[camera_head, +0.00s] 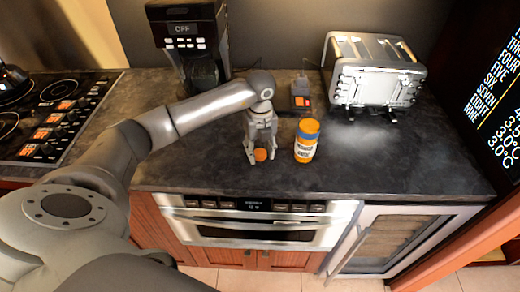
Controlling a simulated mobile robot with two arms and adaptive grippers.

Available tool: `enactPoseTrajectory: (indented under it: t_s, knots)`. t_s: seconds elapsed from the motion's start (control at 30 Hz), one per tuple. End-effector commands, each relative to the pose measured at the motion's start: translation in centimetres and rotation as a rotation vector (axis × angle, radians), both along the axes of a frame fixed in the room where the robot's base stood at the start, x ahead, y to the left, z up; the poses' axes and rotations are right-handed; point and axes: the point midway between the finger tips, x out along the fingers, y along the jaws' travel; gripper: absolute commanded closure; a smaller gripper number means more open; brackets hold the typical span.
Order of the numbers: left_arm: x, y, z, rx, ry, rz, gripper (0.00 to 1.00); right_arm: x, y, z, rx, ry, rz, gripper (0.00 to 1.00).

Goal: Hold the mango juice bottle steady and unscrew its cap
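The bottle (306,146) stands upright on the dark countertop in the head view. My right gripper is not in view.
A coffee maker (193,37) stands behind, left of centre. A silver toaster (374,72) stands at the back right, and a small dark device (300,93) behind the bottle. A stove (50,115) is at the left. The counter right of the bottle is clear.

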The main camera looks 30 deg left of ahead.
Motion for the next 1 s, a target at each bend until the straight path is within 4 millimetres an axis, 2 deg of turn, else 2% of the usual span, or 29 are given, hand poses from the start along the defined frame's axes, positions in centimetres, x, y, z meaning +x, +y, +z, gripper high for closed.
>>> enactPoseTrajectory:
  t_s: [0.33, 0.47, 0.57, 0.8, 1.0]
  knots:
    - [0.0, 0.0, 0.1, 0.000, 0.000, 0.000, 0.48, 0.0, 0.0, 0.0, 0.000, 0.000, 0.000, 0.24]
    - [0.1, 0.0, 0.7, 0.000, -0.002, 0.000, 0.48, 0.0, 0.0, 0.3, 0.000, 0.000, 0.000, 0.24]
    - [0.2, 0.0, 2.1, -0.001, -0.005, 0.000, 0.48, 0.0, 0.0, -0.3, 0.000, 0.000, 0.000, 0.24]
    - [0.2, 0.0, 7.4, 0.000, -0.006, 0.001, 0.48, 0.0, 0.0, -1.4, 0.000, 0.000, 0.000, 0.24]
    - [0.1, 0.0, 10.8, -0.001, -0.003, 0.000, 0.48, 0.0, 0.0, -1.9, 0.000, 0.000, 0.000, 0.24]
